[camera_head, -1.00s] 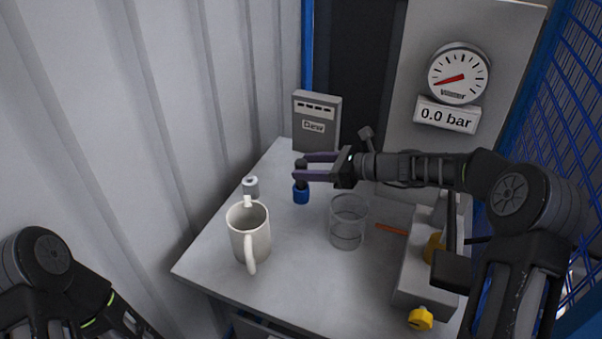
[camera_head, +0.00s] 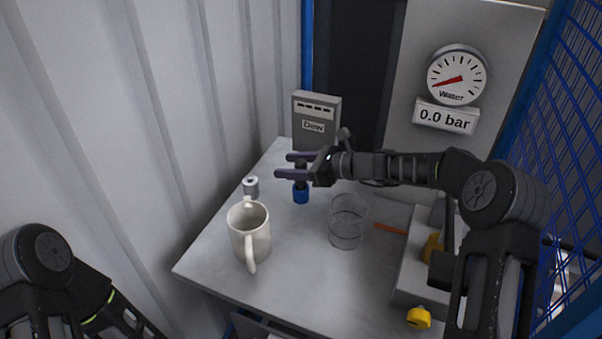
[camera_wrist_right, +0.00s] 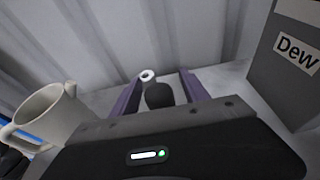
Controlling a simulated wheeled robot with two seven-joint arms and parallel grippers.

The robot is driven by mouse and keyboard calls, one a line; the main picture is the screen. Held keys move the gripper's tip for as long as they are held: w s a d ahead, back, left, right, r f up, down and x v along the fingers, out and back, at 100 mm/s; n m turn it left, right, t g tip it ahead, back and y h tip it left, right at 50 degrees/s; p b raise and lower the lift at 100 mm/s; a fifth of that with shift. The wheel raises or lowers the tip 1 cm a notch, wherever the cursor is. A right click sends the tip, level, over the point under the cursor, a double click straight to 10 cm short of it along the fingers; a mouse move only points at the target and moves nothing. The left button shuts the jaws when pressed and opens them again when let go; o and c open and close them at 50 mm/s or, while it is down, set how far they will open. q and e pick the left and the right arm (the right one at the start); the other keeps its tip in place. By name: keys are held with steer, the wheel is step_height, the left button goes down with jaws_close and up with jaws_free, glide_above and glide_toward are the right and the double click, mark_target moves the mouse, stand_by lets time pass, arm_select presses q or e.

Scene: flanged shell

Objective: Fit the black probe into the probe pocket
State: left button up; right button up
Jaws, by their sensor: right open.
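The black probe (camera_head: 301,166) stands upright with its lower end in a blue base (camera_head: 301,195) on the table. My right gripper (camera_head: 286,165) is open, its two purple-grey fingers on either side of the probe's black top. In the right wrist view the dark rounded top of the probe (camera_wrist_right: 158,96) sits between the open fingers (camera_wrist_right: 161,78), with a gap on each side. A small white cylinder with a dark hole (camera_head: 250,187) stands left of the probe; I cannot tell for certain whether it is the probe pocket. My left gripper is out of view.
A grey box labelled "Dew" (camera_head: 316,115) stands behind the probe. A white mug (camera_head: 249,240) and a clear beaker (camera_head: 347,228) stand nearer. A grey block with yellow parts (camera_head: 411,285) is at the right. The table's (camera_head: 290,290) front middle is clear.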

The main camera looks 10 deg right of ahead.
stand_by(0.3)
jaws_close()
stand_by(0.5)
